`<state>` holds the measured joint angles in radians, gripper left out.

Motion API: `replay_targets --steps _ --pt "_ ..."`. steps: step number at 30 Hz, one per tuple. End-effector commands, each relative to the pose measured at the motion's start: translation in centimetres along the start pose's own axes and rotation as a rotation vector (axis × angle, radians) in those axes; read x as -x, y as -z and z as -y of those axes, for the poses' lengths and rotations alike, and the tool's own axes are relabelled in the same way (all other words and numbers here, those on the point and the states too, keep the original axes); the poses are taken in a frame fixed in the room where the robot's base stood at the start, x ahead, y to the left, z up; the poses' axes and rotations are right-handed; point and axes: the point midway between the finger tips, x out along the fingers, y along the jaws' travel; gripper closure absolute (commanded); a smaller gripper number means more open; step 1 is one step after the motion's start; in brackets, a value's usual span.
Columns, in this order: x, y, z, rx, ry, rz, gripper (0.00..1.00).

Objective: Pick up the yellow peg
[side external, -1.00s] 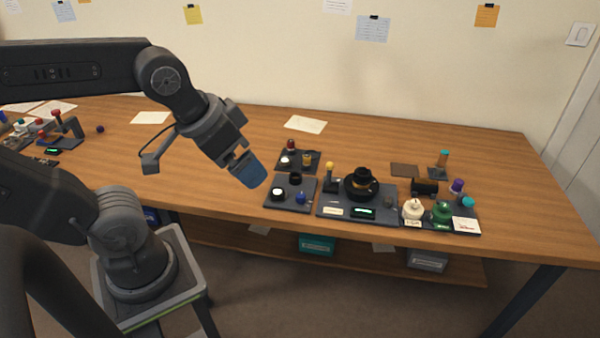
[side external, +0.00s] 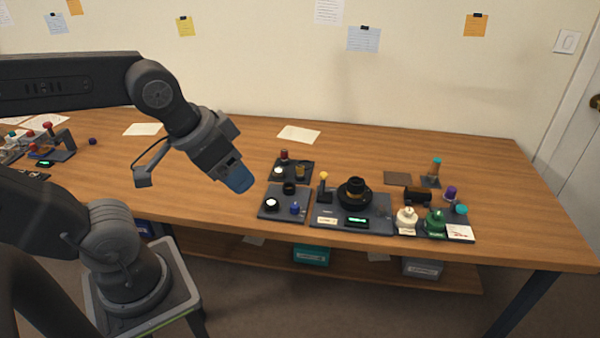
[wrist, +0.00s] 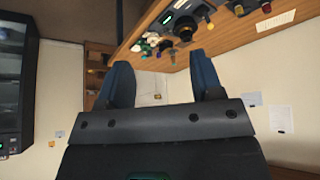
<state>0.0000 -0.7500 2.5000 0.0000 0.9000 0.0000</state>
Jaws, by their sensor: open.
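A small amber-yellow peg (side external: 300,172) stands on the small dark back-left tray (side external: 307,164), beside a red-topped piece (side external: 284,156) and a white-topped piece (side external: 278,171). A separate yellow ball knob (side external: 323,176) tops a black stand to its right. My gripper (side external: 239,181) has blue fingers and hangs to the left of the trays, tilted down to the right. It is apart from the peg. In the wrist view, my gripper (wrist: 159,62) has its two blue fingers spread with nothing between them. I cannot tell which small piece is the peg in that view.
A dark front-left tray (side external: 273,213) holds a black ring and a blue knob. A black round stack (side external: 355,193) stands on the middle tray. White (side external: 406,217) and green (side external: 435,222) pieces stand at right. Bare wood lies behind the trays.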

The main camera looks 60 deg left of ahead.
Motion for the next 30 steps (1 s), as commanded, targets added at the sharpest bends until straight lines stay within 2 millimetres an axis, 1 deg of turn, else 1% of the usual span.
replay_targets --steps 7,10,11,14,16,18,20,21,23,24,26,27,29,30 --pt "0.0 0.0 0.0 0.001 0.001 0.0 0.43" --pt "-0.2 0.8 0.3 0.026 0.012 0.007 0.43" --pt "-0.3 1.2 0.5 0.04 0.019 0.012 0.43" --pt "-1.1 3.6 1.5 0.119 0.054 0.032 0.43" --pt "-2.1 5.7 2.6 0.195 0.088 0.048 0.43" --pt "-3.4 8.0 4.0 0.276 0.126 0.062 0.43" --pt "-4.7 9.8 5.2 0.345 0.158 0.071 0.43" --pt "-5.7 11.0 6.0 0.389 0.18 0.075 0.43" --pt "-7.3 12.6 7.4 0.456 0.212 0.083 0.43" --pt "-8.5 13.5 8.3 0.501 0.232 0.087 0.43" --pt "-10.4 14.9 9.9 0.567 0.264 0.091 0.43" --pt "-11.8 15.7 10.9 0.608 0.285 0.094 0.43" --pt "-14.0 16.6 12.5 0.674 0.317 0.098 0.43" --pt "-15.5 17.2 13.6 0.715 0.337 0.1 0.43"
